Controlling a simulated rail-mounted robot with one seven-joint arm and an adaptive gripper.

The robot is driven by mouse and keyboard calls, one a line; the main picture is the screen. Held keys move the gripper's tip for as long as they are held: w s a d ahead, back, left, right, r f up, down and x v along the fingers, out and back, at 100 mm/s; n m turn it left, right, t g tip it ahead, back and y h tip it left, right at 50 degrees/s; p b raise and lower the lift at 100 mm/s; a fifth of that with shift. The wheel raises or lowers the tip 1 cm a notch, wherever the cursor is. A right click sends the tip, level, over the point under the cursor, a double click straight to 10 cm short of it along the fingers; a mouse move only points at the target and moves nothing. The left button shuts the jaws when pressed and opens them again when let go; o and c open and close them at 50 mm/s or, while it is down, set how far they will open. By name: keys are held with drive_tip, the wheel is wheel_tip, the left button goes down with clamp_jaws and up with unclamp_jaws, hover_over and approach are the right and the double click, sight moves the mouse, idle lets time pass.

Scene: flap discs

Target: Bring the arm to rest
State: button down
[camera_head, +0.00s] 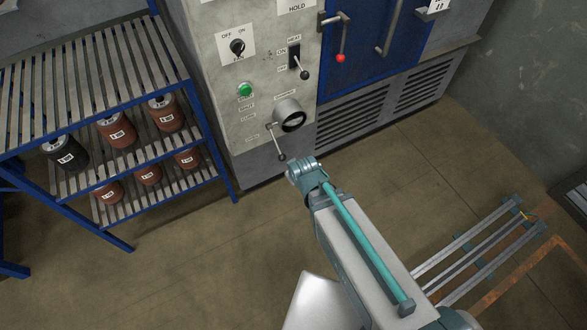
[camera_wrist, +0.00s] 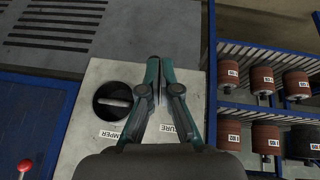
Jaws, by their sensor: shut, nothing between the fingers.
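My gripper (camera_wrist: 157,70) shows in the wrist view with its two teal fingers closed together at the tips and nothing between them. It is in front of the grey control panel (camera_wrist: 85,130), beside a round dark dial (camera_wrist: 112,100); I cannot tell the distance. In the head view my arm reaches up from the lower right and its wrist end is just below the panel's lower part. The fingers cannot be made out there.
The grey cabinet has a green button (camera_head: 245,90), levers and a blue door (camera_head: 375,40) with a red-knobbed handle (camera_head: 341,57). A blue-framed slatted rack (camera_head: 215,150) on the left holds several brown and black rolls. Open floor (camera_head: 200,270) lies in front.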

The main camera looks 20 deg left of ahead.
idle(0.6)
drive_tip(key=s+d+f+m+g+h, duration=0.25)
drive_tip(key=s+d+f, duration=0.3)
drive_tip(key=d, duration=0.45)
drive_tip(key=s+d+f+m+g+h, duration=0.25)
drive_tip(key=s+d+f+g, duration=0.2)
drive_tip(key=d+f, duration=0.4)
drive_tip(key=s+d+f+m+g, duration=0.2)
drive_tip(key=s+d+m, duration=0.1)
drive_tip(key=s+d, duration=0.5)
drive_tip(key=s+d+f+m+g+y, duration=0.1)
drive_tip(key=s+d+f+m+g, duration=0.1)
drive_tip(key=s+d, duration=0.6)
drive_tip(key=shift+d+f+m+g+y, duration=0.3)
drive_tip(key=shift+d+f+m, duration=0.1)
drive_tip(key=shift+d+f, duration=0.25)
